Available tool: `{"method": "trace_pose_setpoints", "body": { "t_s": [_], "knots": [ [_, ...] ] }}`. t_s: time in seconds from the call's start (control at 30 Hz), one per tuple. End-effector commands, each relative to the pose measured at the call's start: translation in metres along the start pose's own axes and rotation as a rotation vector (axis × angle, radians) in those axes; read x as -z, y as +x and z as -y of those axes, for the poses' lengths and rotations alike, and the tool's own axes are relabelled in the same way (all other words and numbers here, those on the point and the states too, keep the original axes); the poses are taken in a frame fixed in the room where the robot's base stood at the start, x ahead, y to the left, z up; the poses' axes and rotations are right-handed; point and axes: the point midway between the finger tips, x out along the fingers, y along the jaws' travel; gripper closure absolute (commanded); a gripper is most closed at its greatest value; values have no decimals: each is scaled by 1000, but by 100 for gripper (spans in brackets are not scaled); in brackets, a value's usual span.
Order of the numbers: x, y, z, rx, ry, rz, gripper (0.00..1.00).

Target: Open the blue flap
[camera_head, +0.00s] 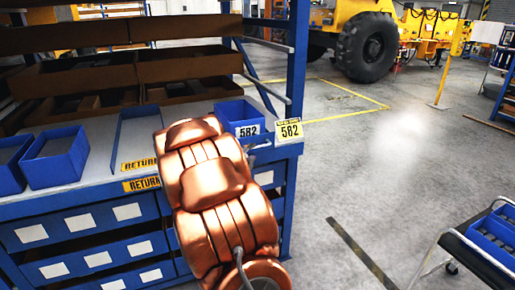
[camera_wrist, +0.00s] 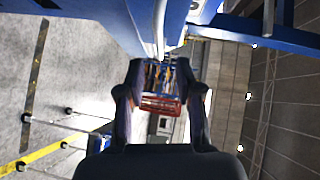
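My gripper (camera_wrist: 160,78) shows in the wrist view with its two dark fingers apart. It is open, with nothing held between them. In the head view my copper-coloured arm hides most or all of the gripper near the right end of the blue workbench (camera_head: 292,165). A blue bin (camera_head: 237,112) labelled 582 stands at that end, just beyond my arm. I cannot make out a separate blue flap with certainty. In the wrist view a blue panel (camera_wrist: 185,12) and a pale bar run close above the fingers; I cannot tell whether either is the flap, or whether anything touches.
Blue trays (camera_head: 57,155) and brown shelf bins (camera_head: 90,75) occupy the workbench. A dark cart with blue bins (camera_head: 495,232) stands at the lower right. Open grey floor (camera_head: 370,165) lies right of the bench, with a yellow vehicle (camera_head: 345,20) beyond.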

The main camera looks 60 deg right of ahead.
Motion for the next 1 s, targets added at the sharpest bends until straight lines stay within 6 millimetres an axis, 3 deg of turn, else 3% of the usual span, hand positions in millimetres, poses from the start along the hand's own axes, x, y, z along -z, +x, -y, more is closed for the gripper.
{"method": "trace_pose_setpoints", "body": {
  "t_s": [0.5, 1.0],
  "knots": [
    [-1, 59, 0, -2, -3, 3, 65],
    [-2, 67, 0, -2, -3, 5, 68]
  ]
}}
